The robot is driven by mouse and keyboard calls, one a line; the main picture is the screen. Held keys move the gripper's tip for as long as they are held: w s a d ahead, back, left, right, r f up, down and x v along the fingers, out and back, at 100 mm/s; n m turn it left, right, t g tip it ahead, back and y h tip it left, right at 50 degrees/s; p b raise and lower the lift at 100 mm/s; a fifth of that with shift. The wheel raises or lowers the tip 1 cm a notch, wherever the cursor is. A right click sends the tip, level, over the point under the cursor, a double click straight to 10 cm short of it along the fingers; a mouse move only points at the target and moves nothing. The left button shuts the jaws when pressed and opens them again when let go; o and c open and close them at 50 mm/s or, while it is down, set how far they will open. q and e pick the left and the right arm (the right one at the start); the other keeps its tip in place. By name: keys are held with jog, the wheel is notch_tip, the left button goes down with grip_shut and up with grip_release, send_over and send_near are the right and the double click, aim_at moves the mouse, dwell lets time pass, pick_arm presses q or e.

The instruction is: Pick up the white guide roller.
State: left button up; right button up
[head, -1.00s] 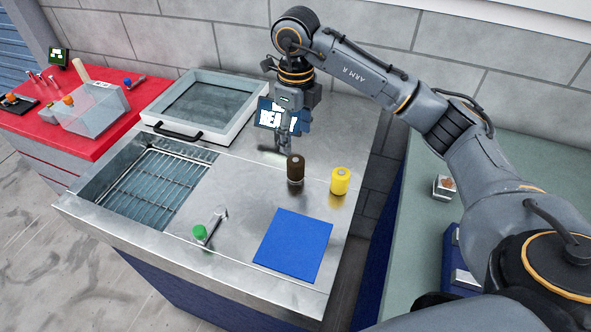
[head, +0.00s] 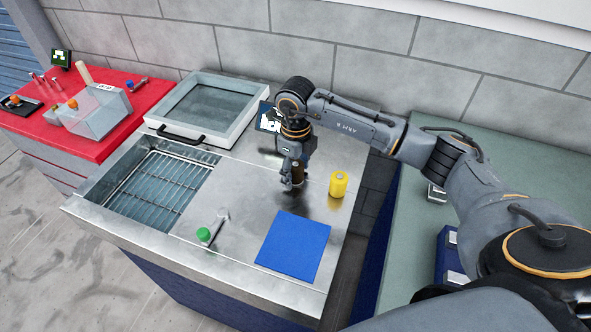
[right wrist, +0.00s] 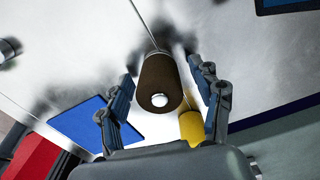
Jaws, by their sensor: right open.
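My right gripper (head: 291,186) is over the steel worktop, beside and partly in front of a dark brown spool (head: 298,171). In the right wrist view the brown spool (right wrist: 158,84) lies between the two spread fingers, with visible gaps on both sides. It has a pale round end. The right gripper (right wrist: 167,95) is open and empty. A yellow spool (head: 339,184) stands upright to the right; it also shows in the wrist view (right wrist: 191,127), partly behind a finger. I cannot make out a white guide roller in either view. My left gripper is out of view.
A blue mat (head: 292,247) lies at the front of the worktop. A green-ended metal part (head: 208,232) is left of it. A sunken wire rack (head: 158,188) and a framed tray (head: 205,112) are further left. A small screen (head: 267,118) stands behind the gripper.

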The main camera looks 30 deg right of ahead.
jog(key=shift+c, duration=0.4)
grip_shut()
jog(key=shift+r, duration=0.1)
